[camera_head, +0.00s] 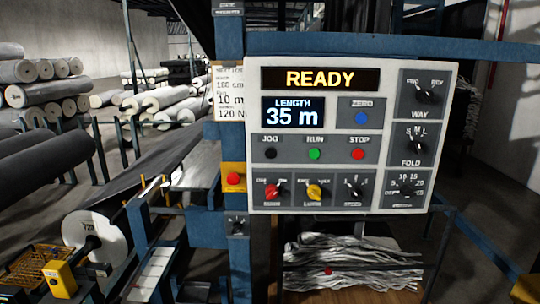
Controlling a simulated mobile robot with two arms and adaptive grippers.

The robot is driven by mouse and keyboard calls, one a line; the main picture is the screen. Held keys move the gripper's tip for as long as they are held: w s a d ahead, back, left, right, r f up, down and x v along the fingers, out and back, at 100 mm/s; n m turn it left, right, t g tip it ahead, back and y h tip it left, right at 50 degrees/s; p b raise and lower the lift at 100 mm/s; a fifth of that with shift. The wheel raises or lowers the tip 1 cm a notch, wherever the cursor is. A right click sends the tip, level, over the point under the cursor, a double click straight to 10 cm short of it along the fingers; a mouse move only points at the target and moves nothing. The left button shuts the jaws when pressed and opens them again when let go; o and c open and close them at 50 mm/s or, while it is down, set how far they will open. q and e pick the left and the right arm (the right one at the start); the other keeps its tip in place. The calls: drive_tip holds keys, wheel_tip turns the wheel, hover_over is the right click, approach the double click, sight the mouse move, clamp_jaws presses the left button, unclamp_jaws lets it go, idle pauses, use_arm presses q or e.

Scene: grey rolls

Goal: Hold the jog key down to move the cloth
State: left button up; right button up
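The jog key (270,154) is a black round button under the label JOG, at the left of the button row on the light grey control panel (330,229). No gripper touches it. The display (320,79) reads READY and the length display (293,112) reads 35 m. Dark grey cloth (150,178) runs slanting down on the machine to the left of the panel. Neither of my grippers shows in this view.
The green run button (315,154) and red stop button (358,154) sit close to the right of the jog key. A red emergency button (234,179) on yellow is left of the panel. Blue posts frame it. Grey rolls (48,90) are stacked at the left.

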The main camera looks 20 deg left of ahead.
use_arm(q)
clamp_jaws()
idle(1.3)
